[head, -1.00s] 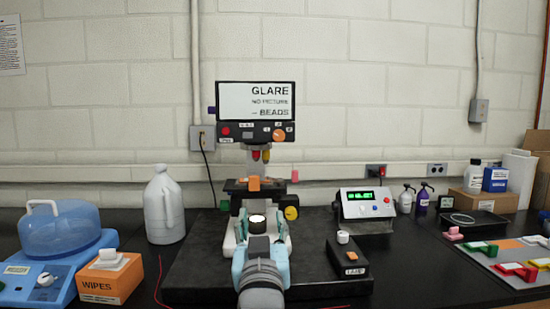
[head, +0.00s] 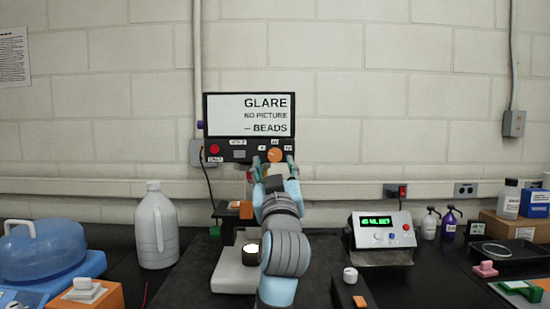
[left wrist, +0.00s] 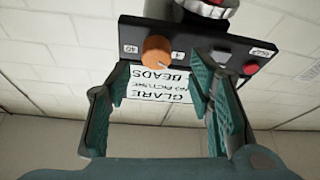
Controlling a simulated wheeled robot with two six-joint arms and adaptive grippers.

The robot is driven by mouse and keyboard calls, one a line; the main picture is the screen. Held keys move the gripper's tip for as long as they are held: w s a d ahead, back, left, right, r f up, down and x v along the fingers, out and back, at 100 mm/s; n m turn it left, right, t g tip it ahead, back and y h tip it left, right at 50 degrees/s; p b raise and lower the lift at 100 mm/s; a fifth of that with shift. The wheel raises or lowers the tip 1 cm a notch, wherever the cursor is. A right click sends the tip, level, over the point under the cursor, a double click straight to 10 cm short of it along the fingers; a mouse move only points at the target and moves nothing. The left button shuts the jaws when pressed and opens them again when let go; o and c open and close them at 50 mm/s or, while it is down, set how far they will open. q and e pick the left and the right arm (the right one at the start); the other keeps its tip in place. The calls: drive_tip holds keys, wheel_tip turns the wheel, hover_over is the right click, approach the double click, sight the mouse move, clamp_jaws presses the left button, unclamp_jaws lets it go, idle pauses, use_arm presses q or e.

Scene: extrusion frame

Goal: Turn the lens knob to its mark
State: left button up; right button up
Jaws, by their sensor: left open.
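The orange lens knob (head: 275,155) is on the dark control panel (head: 228,150) below the microscope's screen (head: 249,115), with small white number labels around it. It also shows in the left wrist view (left wrist: 156,51), where the panel appears upside down and a pale line shows on the knob's edge. My left gripper (head: 274,168) is just in front of and below the knob. In the left wrist view its teal fingers (left wrist: 168,82) are open and apart, with nothing between them, and the knob lies beyond them. The screen reads "GLARE NO PICTURE – BEADS". My right gripper is not seen.
A red button (head: 214,149) is on the same panel. A meter box (head: 381,229) stands right, a white jug (head: 156,225) left.

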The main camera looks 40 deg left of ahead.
sight(275, 157)
use_arm(q)
drive_tip(key=x, duration=0.3)
drive_tip(key=shift+w+a+r, duration=0.1)
drive_tip(key=shift+w, duration=0.3)
drive_tip(key=shift+s+r, duration=0.1)
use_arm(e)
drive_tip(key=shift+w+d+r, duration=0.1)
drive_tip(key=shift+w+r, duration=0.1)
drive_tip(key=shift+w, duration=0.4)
use_arm(q)
clamp_jaws()
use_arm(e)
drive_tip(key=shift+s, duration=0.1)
